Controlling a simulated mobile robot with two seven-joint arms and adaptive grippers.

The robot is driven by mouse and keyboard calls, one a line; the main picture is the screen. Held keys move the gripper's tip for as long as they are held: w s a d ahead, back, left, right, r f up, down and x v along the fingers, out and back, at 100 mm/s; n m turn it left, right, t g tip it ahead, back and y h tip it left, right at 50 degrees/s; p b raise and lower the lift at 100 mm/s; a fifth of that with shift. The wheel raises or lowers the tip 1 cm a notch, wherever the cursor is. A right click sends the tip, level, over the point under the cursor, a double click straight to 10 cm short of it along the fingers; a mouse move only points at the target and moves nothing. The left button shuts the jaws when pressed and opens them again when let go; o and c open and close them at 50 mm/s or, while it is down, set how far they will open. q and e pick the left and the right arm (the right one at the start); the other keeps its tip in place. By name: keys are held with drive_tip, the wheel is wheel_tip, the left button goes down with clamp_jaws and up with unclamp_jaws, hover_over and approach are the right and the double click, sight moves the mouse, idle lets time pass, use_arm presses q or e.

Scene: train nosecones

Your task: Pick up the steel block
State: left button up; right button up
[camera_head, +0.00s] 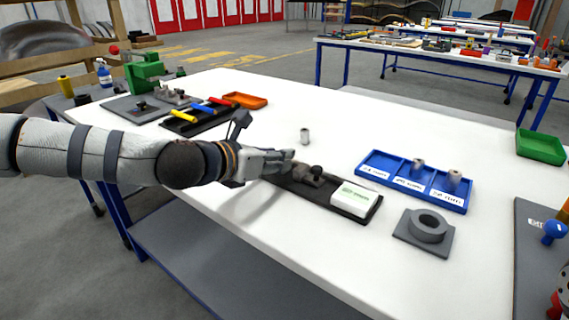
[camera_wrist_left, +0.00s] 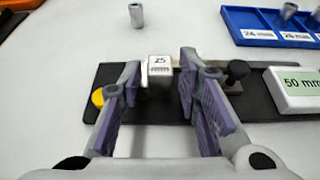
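The steel block (camera_wrist_left: 159,67) shows in the left wrist view as a small grey block with a pale top marked "25". It sits on a dark tray (camera_wrist_left: 262,105), between and just beyond the tips of my left gripper's fingers. My left gripper (camera_head: 288,161) is open, with its purple-padded fingers apart on either side of the block's near side and nothing held. In the head view the gripper hides the block, and I cannot tell whether a finger touches it. My right gripper is not in view.
A black knob (camera_wrist_left: 237,71) and a white box marked "50 mm" (camera_wrist_left: 296,88) are right of the block. A small metal cylinder (camera_head: 305,136) stands behind the tray. A blue divided bin (camera_head: 376,163) and a grey ring block (camera_head: 428,226) are to the right.

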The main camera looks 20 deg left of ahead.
use_arm(q)
drive_tip(key=shift+w+d+f, duration=0.2)
drive_tip(key=shift+w+f, duration=0.05)
drive_tip(key=shift+w, duration=0.2)
clamp_jaws()
drive_tip(key=shift+r, duration=0.1)
drive_tip(key=shift+r, duration=0.1)
